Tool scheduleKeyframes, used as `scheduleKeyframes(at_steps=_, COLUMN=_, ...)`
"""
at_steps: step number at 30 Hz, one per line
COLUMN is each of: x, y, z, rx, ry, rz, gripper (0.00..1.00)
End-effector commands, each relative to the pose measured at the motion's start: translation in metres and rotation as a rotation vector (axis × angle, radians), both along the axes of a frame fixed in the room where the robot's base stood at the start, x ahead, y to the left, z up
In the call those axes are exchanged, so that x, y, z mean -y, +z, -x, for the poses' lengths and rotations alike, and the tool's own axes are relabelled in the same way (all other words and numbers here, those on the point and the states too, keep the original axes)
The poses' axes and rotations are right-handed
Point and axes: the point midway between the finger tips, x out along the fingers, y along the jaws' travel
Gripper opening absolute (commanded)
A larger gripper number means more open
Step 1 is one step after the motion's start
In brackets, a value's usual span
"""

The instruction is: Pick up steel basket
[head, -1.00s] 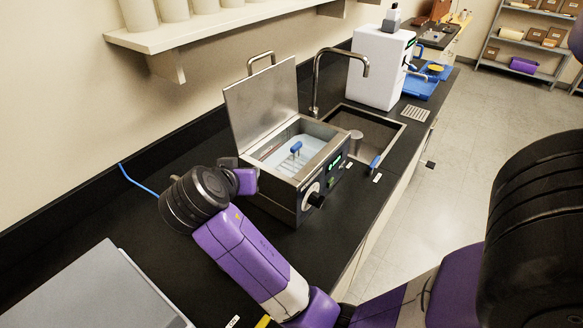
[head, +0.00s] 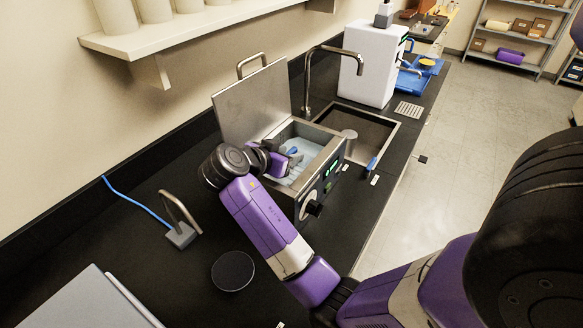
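The steel basket (head: 297,172) sits inside the open water bath (head: 334,170), low in its pale blue interior. Its blue handle (head: 293,150) sticks up and is partly hidden by my gripper. My gripper (head: 287,160) reaches over the bath's left rim from the left, with its purple end right beside the handle. Its fingertips are hidden or too small to make out, so I cannot tell whether they are open, shut or touching the handle.
The bath's raised steel lid (head: 255,103) stands behind my wrist. A sink (head: 358,128) with a tall faucet (head: 332,50) lies to the right. A metal stand with a blue cable (head: 181,232) and a dark disc (head: 233,270) are on the black counter.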

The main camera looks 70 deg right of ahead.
Motion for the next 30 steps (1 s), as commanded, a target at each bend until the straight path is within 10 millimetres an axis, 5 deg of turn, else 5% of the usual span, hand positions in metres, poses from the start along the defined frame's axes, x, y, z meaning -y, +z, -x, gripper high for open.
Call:
scheduleKeyframes(at_steps=12, x=0.017, y=-0.009, z=0.004, rx=0.000, ry=0.001, rz=0.000, gripper=0.40)
scheduleKeyframes(at_steps=19, x=0.016, y=-0.009, z=0.004, rx=0.000, ry=0.001, rz=0.000, gripper=0.00)
scheduleKeyframes(at_steps=30, x=0.016, y=-0.008, z=0.004, rx=0.000, ry=0.001, rz=0.001, gripper=0.00)
